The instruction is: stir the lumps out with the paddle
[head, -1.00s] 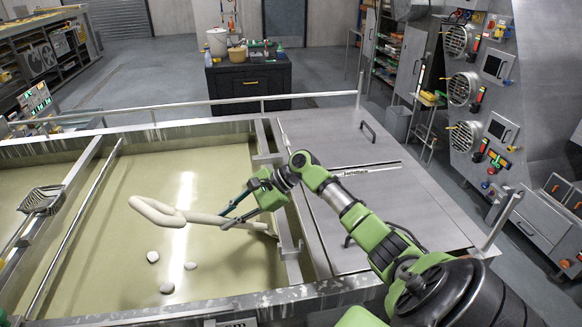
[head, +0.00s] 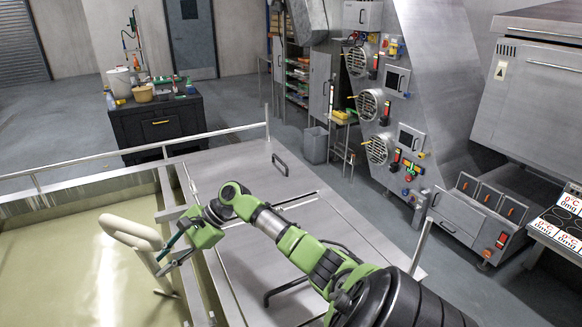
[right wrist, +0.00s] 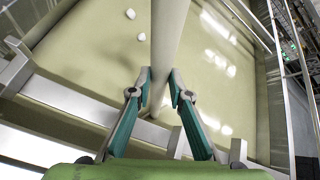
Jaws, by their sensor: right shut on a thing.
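The pale paddle (head: 128,232) has a looped end standing over the vat at the left of the head view. Its shaft (right wrist: 170,35) runs up the middle of the right wrist view. My right gripper (head: 163,257) is shut on the shaft, with one finger on each side. The vat holds a yellow-green liquid (head: 80,262). Two white lumps (right wrist: 141,36) show in the liquid in the right wrist view, left of the shaft and apart from it. My left gripper is not in view.
A steel cover (head: 235,165) adjoins the vat on its right, with a rail (head: 190,143) along the far side. A black cabinet (head: 160,128) with containers stands behind. Wall machinery (head: 385,110) and a grey bin (head: 315,145) stand to the right.

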